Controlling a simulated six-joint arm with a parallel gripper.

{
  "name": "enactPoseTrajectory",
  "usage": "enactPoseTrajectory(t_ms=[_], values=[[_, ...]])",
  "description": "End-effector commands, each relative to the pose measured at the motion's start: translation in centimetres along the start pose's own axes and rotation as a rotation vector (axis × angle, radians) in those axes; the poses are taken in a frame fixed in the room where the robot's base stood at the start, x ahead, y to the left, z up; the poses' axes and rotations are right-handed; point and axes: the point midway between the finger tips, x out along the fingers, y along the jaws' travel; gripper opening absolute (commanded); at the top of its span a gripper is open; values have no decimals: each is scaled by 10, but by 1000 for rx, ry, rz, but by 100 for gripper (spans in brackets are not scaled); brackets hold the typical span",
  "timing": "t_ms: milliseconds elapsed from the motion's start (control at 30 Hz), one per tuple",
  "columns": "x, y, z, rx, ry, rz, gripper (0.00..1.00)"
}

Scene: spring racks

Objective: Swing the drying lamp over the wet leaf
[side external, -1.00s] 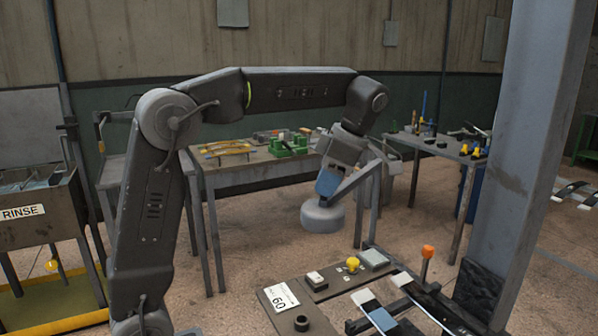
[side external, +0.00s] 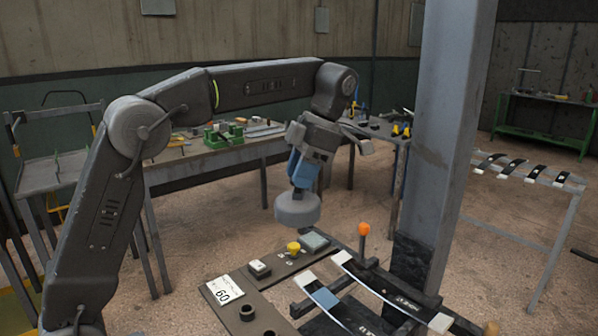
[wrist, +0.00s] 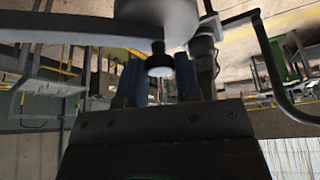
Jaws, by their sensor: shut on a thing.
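The drying lamp (side external: 297,210), a round grey head, hangs in the air above the far side of the bench panel. My gripper (side external: 303,178), with blue fingers, is just above it. In the wrist view the lamp head (wrist: 160,18) fills the top, and a dark knob with a pale end (wrist: 160,66) sits between the blue fingers of my gripper (wrist: 160,82). My gripper is shut on the lamp's knob; the exact contact is hard to see. A dark leaf with a blue-grey patch (side external: 325,298), seemingly the wet leaf, lies on the bench rack, to the right of and nearer than the lamp.
The panel carries a "60" card (side external: 223,290), a white switch (side external: 259,268), a yellow knob (side external: 293,248) and a grey pad (side external: 314,241). An orange-topped lever (side external: 364,230) stands beside a second leaf (side external: 390,288). A thick grey post (side external: 446,130) rises on the right.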

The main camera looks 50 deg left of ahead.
Motion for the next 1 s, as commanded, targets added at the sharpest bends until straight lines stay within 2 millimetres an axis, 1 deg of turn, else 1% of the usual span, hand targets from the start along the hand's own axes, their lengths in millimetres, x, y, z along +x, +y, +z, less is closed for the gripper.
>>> enactPoseTrajectory(t_ms=[33, 67, 300, 533, 667, 833, 1000], values=[[-1, 0, 0, 1, -3, 0, 0], [-1, 0, 0, 2, -3, 0, 34], [0, 0, 0, 1, -2, 1, 57], [0, 0, 0, 2, -1, 1, 57], [2, 3, -6, 17, -3, 9, 57], [9, 13, -26, 84, -3, 36, 57], [20, 31, -51, 181, -2, 78, 57]])
